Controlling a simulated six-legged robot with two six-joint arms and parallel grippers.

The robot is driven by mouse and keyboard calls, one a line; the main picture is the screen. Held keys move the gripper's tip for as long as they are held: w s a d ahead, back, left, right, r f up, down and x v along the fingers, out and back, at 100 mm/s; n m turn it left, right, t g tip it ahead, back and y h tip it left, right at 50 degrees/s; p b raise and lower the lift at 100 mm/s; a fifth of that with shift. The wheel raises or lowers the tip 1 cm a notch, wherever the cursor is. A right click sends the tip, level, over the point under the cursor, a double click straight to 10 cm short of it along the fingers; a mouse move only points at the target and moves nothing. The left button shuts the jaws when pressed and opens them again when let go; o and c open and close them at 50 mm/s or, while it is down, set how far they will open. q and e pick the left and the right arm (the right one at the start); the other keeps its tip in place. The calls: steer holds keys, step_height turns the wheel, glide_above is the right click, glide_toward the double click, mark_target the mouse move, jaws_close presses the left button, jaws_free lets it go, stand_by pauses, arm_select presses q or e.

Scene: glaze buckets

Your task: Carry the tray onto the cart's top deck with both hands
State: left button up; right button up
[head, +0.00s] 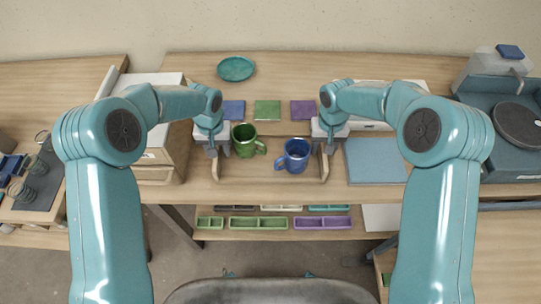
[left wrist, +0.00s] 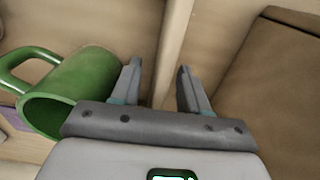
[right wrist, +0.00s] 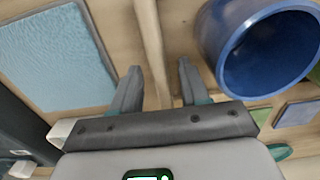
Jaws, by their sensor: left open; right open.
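The wooden tray (head: 325,170) lies on the workbench (head: 290,197), its colour close to the bench top. A green mug (head: 246,140) and a blue mug (head: 293,155) stand upright at the tray. My left gripper (head: 213,151) is open at the tray's left end; in the left wrist view a wooden rim (left wrist: 178,35) runs between its fingers, with the green mug (left wrist: 85,85) beside it. My right gripper (head: 330,148) is open at the right end; a wooden rim (right wrist: 149,35) runs between its fingers, beside the blue mug (right wrist: 225,60). I cannot tell which surface is the cart.
Blue, green (head: 267,110) and purple tiles and a teal bowl (head: 236,68) lie behind the tray. A light-blue board (head: 376,162) is at the right, a drawer unit (head: 155,158) at the left. Small trays (head: 258,222) fill the lower shelf. A wooden surface (head: 490,260) shows lower right.

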arm_select(q)
steer(key=shift+w+f, duration=0.1)
steer(key=shift+f, duration=0.45)
arm_select(e)
steer(key=shift+w+f, duration=0.1)
steer(key=shift+f, duration=0.4)
arm_select(q)
steer(key=shift+r, duration=0.1)
jaws_close()
arm_select(e)
jaws_close()
arm_select(q)
steer(key=shift+r, duration=0.15)
arm_select(e)
steer(key=shift+r, duration=0.25)
